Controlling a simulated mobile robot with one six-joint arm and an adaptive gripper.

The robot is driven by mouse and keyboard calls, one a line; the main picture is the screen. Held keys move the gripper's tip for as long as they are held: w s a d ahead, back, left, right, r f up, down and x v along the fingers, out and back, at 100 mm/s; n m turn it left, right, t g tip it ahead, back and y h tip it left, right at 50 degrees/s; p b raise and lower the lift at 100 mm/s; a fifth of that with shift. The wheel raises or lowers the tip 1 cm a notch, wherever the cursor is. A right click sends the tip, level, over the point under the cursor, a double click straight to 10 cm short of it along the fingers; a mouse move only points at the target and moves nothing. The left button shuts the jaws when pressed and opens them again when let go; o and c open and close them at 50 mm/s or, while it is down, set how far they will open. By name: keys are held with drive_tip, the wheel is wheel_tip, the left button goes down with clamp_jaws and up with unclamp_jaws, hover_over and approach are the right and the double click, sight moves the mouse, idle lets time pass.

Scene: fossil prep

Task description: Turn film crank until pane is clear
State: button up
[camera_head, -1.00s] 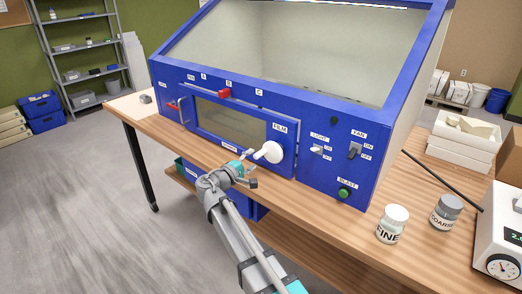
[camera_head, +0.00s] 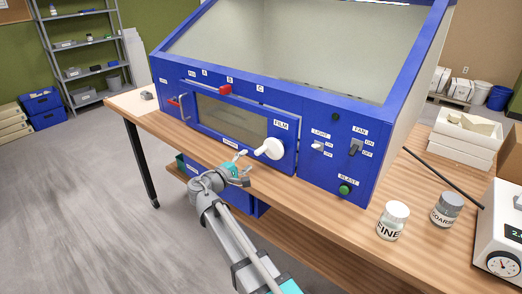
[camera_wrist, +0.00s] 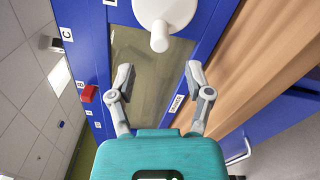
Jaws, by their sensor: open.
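The white film crank (camera_head: 270,149) sits at the right end of the front panel below the FILM label, its knob pointing left and toward me. It also shows at the top of the wrist view (camera_wrist: 161,28). The pane (camera_head: 230,121) to its left looks dull olive-brown and murky; the wrist view shows it streaky (camera_wrist: 145,75). My gripper (camera_head: 241,167) is open and empty, just below and left of the crank, apart from it. In the wrist view my two fingers (camera_wrist: 159,75) are spread, with the crank knob beyond and between them.
The blue cabinet (camera_head: 320,186) stands on a wooden table (camera_head: 300,212). A red slider (camera_head: 225,90) sits above the pane. LIGHT and FAN switches (camera_head: 355,147) and a green BLAST button (camera_head: 344,189) are right of the crank. FINE (camera_head: 392,221) and COARSE jars (camera_head: 446,210) stand at the right.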

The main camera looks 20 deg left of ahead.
sight(256, 153)
drive_tip(key=s+n, duration=0.1)
drive_tip(key=n, duration=0.3)
drive_tip(key=s+a+n, duration=0.1)
drive_tip(key=s+n, duration=0.1)
drive_tip(key=n, duration=0.3)
drive_tip(key=s+a+n, duration=0.1)
drive_tip(key=s+n, duration=0.1)
drive_tip(key=n, duration=0.3)
drive_tip(key=shift+w, duration=0.1)
drive_tip(key=x, duration=1.3)
drive_tip(key=shift+w+d, duration=0.15)
drive_tip(key=shift+w, duration=0.1)
clamp_jaws()
